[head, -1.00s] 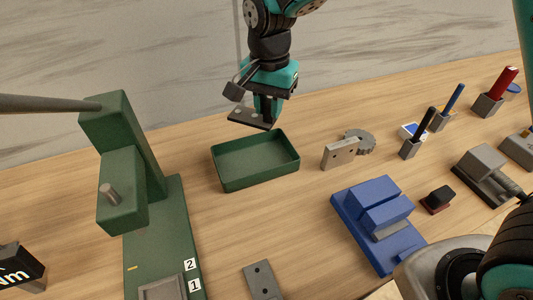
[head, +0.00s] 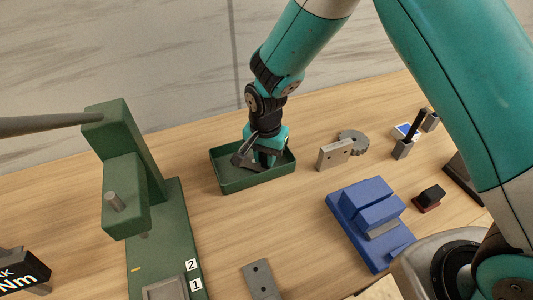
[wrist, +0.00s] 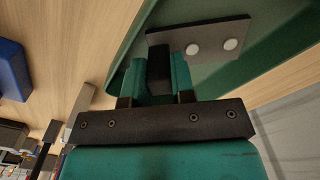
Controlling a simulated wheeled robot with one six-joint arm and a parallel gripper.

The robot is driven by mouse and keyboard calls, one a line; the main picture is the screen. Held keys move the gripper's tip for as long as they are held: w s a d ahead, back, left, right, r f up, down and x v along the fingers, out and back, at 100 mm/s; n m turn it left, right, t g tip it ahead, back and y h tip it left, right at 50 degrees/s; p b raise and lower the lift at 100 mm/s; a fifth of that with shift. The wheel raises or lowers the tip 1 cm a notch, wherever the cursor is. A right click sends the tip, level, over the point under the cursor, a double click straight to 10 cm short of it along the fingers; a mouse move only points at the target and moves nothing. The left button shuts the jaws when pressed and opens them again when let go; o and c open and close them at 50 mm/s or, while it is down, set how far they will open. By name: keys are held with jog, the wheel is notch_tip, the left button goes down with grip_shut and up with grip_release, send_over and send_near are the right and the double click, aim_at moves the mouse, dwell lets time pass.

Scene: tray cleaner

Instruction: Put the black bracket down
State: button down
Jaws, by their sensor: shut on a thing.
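My gripper (head: 264,160) is low inside the green tray (head: 258,181). It is shut on the black bracket, whose upright part stands between the two fingers in the wrist view. The bracket's flat plate (wrist: 217,41) with two round holes shows beyond the fingers, over the green tray floor (wrist: 266,55). In the head view the gripper and wrist hide most of the bracket. I cannot tell whether the bracket touches the tray floor.
A green press (head: 130,190) stands left of the tray. To the right are a grey drilled block (head: 334,154), a gear (head: 354,140) and a blue fixture (head: 368,220). A grey plate (head: 259,278) lies in front. Bare wood lies between the tray and that plate.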

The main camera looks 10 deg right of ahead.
jog(key=shift+f, duration=0.15)
jog(key=c, duration=1.2)
grip_release()
jog(key=shift+c, duration=0.2)
notch_tip(320, 180, up, 12)
jog(key=r+b, duration=0.1)
jog(key=b, duration=0.2)
jog(key=s+d+r+n+y, duration=0.1)
jog(key=s+r+n, duration=0.2)
jog(key=s, duration=0.4)
jog(key=s+d+r+n+y, duration=0.1)
jog(key=s+d+r+n, duration=0.1)
jog(key=s+n, duration=0.4)
jog(key=s+d+r+n+y, duration=0.2)
jog(key=s+r+n, duration=0.2)
jog(key=s, duration=0.5)
jog(key=shift+s+d+r+n, duration=0.25)
jog(key=shift+s+r+n, duration=0.1)
jog(key=shift+n, duration=0.15)
